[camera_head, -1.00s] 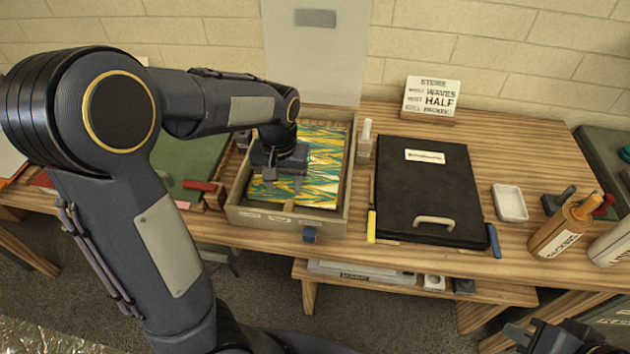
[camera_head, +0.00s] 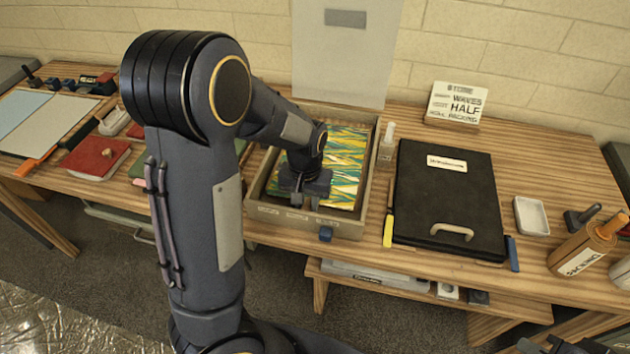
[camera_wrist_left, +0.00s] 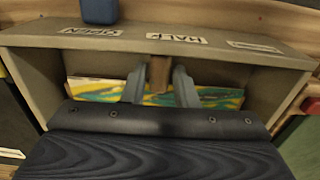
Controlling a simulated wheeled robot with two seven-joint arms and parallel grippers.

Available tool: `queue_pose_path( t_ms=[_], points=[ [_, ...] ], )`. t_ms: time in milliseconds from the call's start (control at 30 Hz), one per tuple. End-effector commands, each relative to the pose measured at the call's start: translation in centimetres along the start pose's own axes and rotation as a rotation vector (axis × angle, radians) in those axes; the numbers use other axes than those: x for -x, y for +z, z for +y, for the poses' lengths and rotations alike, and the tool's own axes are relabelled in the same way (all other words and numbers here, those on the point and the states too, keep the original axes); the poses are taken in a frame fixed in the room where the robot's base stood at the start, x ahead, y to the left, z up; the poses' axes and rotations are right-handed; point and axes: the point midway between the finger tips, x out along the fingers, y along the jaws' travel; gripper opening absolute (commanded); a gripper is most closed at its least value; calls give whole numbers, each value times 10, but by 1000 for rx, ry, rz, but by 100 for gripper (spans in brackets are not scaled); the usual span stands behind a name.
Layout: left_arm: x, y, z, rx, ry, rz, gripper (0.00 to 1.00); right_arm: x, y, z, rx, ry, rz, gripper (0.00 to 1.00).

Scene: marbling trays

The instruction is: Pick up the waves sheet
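The marbled sheet (camera_head: 345,165), with wavy yellow, green, teal and white streaks, lies in a shallow grey-brown wooden tray (camera_head: 368,190). My left gripper (camera_head: 305,203) points down inside the tray, near its front wall, over the sheet. In the left wrist view its two fingers (camera_wrist_left: 160,86) are apart, with a brown wooden piece (camera_wrist_left: 159,74) by the front wall showing between them. The sheet shows on both sides of the fingers (camera_wrist_left: 95,90). Fingertip contact with the sheet cannot be told. My right gripper (camera_head: 565,347) is only partly seen at the bottom right edge.
A black case (camera_head: 445,190) with a handle lies right of the tray. A sign (camera_head: 456,104) with "WAVES" and "HALF" stands behind. A white dish (camera_head: 531,216) and a packing tube (camera_head: 580,250) are further right. A red book (camera_head: 97,157) lies left. A grey panel rises behind the tray.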

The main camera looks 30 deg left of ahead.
Motion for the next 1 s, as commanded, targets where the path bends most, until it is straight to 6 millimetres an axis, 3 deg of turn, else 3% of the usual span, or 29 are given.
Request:
queue_pose_path(
  t_ms=[33, 200, 567, 1000],
  points=[
    [0, 0, 0, 0, 0, 0, 19, 0, 0, 0, 0, 0, 0, 0],
    [0, 0, 0, 0, 0, 1, 0, 0, 0, 0, 0, 0, 0, 0],
    [6, -1, 0, 0, 2, 4, 0, 0, 0, 0, 0, 0, 0, 0],
    [85, -1, 0, -1, 3, 5, 0, 2, -1, -1, 0, 0, 0, 0]
  ],
)
